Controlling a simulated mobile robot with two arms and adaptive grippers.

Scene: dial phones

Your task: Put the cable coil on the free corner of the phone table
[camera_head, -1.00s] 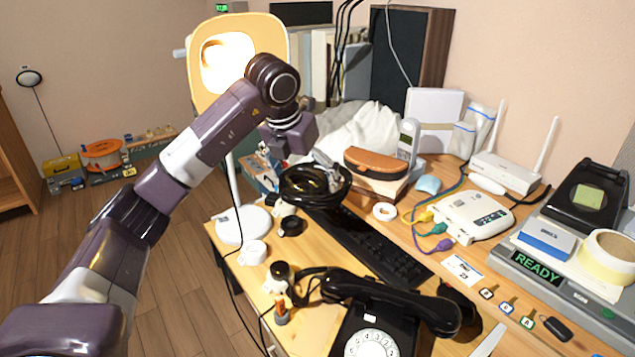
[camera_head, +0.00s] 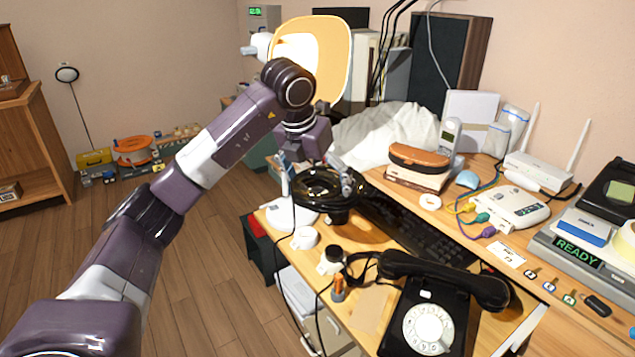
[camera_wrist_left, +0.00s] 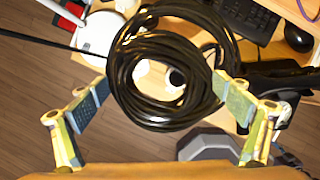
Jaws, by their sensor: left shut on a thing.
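The black cable coil (camera_head: 325,196) is held in the air above the left part of the wooden phone table (camera_head: 268,226). My left gripper (camera_head: 318,182) is shut on it, with a finger on either side. In the left wrist view the coil (camera_wrist_left: 213,62) sits between the two fingers (camera_wrist_left: 165,100), and table items show through its hole. The black dial phone (camera_head: 430,318) stands at the table's front right. The coil hides part of the table behind it. My right gripper is not in view.
A lit lamp (camera_head: 338,50) rises by the coil; its white base (camera_head: 285,213) is partly hidden. A keyboard (camera_head: 410,232) lies right of the coil. A bare tan patch (camera_head: 374,301) lies left of the phone.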

